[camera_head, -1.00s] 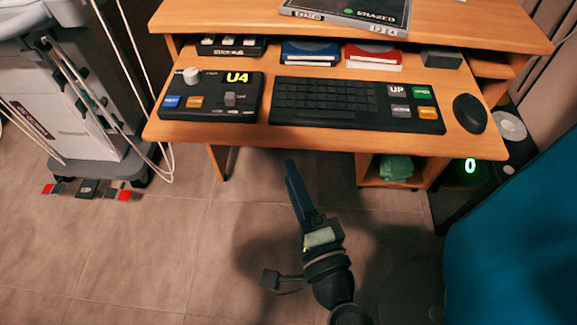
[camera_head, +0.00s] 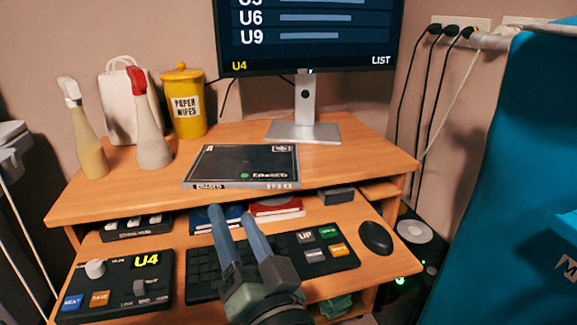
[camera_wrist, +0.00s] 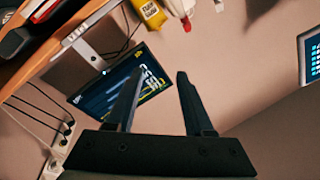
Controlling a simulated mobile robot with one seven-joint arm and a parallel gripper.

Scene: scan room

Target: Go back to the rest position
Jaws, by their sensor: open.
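My gripper (camera_head: 234,225) shows at the lower middle of the head view, with its two long fingers apart and nothing between them. In that view it overlaps the keyboard (camera_head: 203,268) on the lower shelf of the desk. In the wrist view my gripper (camera_wrist: 158,88) is also open and empty. The monitor (camera_wrist: 125,90) lies behind the fingers there, tilted in the picture. No finger is seen touching anything.
The wooden desk (camera_head: 345,160) carries a monitor (camera_head: 310,35), a flat dark case (camera_head: 240,165), two spray bottles (camera_head: 150,130) and a yellow wipes canister (camera_head: 183,105). A control box (camera_head: 120,287) and mouse (camera_head: 376,238) sit lower. A blue surface (camera_head: 500,180) borders the right.

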